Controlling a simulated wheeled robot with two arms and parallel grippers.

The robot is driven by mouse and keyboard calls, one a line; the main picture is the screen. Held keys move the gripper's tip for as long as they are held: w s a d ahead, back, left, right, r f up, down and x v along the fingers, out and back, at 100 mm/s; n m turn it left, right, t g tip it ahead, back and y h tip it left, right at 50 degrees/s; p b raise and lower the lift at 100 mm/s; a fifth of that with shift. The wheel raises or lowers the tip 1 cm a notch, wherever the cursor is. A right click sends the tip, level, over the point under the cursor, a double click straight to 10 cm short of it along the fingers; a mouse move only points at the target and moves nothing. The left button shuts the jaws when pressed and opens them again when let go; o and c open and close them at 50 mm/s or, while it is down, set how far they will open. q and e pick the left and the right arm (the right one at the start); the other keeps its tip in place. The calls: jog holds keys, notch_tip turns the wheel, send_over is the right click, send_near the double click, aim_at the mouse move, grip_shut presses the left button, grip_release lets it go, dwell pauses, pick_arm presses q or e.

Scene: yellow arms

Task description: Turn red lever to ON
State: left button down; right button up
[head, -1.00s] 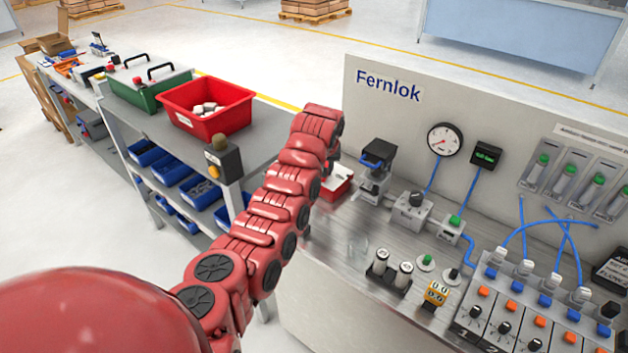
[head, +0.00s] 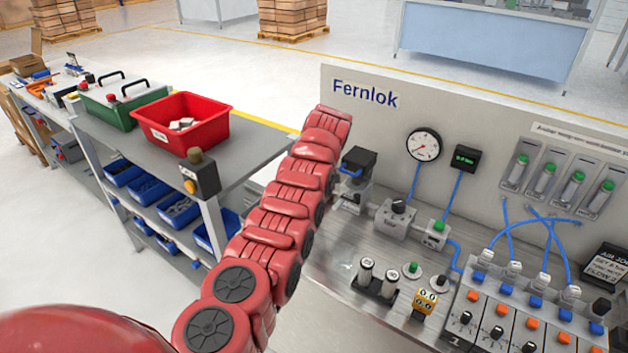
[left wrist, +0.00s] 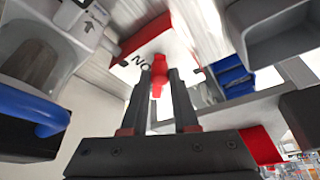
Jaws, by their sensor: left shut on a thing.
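In the left wrist view a small red lever (left wrist: 159,70) stands between the two dark fingers of my left gripper (left wrist: 158,88). The gripper is shut on it. Behind the lever is a white plate (left wrist: 178,55) with a red edge, and its lettering appears upside down, partly covered by the lever and fingers. In the head view my red left arm reaches up from the lower left to the left end of the Fernlok panel (head: 480,130). The arm hides the left gripper and the lever there. My right gripper is in neither view.
A device with a blue handle (head: 358,165) stands close to the right of my arm. A gauge (head: 423,146) and valves with blue hoses are farther right. A shelf bench with a red bin (head: 180,143) and green case (head: 122,112) stands to the left.

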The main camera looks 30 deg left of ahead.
pick_arm(q)
jog(key=shift+w+d+n, duration=0.1)
jog(key=shift+d+n, duration=0.05)
jog(key=shift+n, duration=0.15)
dwell(0.5)
jog(key=c, duration=0.7)
grip_release()
jog(key=shift+b, duration=0.35)
jog(key=b+v, duration=0.2)
jog(key=b, duration=0.4)
jog(key=shift+d, duration=0.15)
jog(key=v, duration=0.3)
jog(key=shift+r, duration=0.2)
jog(key=p+v, duration=0.3)
jog(key=v, duration=0.9)
